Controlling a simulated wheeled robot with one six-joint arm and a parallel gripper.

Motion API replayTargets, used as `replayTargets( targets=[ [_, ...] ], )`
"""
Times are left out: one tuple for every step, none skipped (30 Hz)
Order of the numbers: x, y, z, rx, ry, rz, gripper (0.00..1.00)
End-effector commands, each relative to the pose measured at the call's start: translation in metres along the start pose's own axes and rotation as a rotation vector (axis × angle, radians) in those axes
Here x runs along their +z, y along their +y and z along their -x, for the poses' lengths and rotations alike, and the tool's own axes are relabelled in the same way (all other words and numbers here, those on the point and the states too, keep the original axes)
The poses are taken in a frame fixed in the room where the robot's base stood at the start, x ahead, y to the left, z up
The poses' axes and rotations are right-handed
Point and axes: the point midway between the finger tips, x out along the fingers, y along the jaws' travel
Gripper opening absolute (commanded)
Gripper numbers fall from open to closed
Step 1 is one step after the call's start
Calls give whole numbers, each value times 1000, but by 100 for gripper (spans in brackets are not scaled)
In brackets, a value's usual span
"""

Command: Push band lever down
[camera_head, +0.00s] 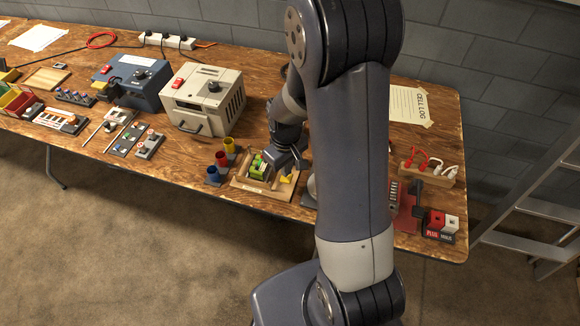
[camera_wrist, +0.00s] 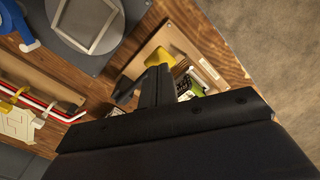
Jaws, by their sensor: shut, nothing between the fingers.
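A wooden tray (camera_head: 262,190) near the table's front edge holds a green block (camera_head: 259,168) and a small yellow piece (camera_head: 287,178), which may be the band lever. In the wrist view the yellow piece (camera_wrist: 127,86) is partly hidden behind my fingers. The green block (camera_wrist: 197,89) shows beside them. My gripper (camera_head: 298,167) is shut and empty, over the right part of the tray; its fingers (camera_wrist: 157,75) overlap the yellow piece in the wrist view. I cannot tell whether they touch it.
Red, yellow and blue cups (camera_head: 221,159) stand left of the tray. A beige device (camera_head: 203,99) is behind them. A wooden block with red and white plugs (camera_head: 428,172) is at the right. In the wrist view a grey plate (camera_wrist: 92,22) lies beside the tray.

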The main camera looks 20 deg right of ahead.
Motion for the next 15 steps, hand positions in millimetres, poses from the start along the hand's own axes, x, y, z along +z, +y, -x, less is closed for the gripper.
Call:
replayTargets(
  targets=[
    [0, 0, 0, 0, 0, 0, 0],
    [0, 0, 0, 0, 0, 0, 0],
    [0, 0, 0, 0, 0, 0, 0],
    [0, 0, 0, 0, 0, 0, 0],
    [0, 0, 0, 0, 0, 0, 0],
    [0, 0, -1, 0, 0, 0, 0],
    [0, 0, -1, 0, 0, 0, 0],
    [0, 0, -2, 0, 0, 0, 0],
    [0, 0, -3, 0, 0, 0, 0],
    [0, 0, -4, 0, 0, 0, 0],
    [0, 0, -5, 0, 0, 0, 0],
    [0, 0, -7, 0, 0, 0, 0],
    [0, 0, -8, 0, 0, 0, 0],
    [0, 0, -10, 0, 0, 0, 0],
    [0, 0, -11, 0, 0, 0, 0]
  ],
)
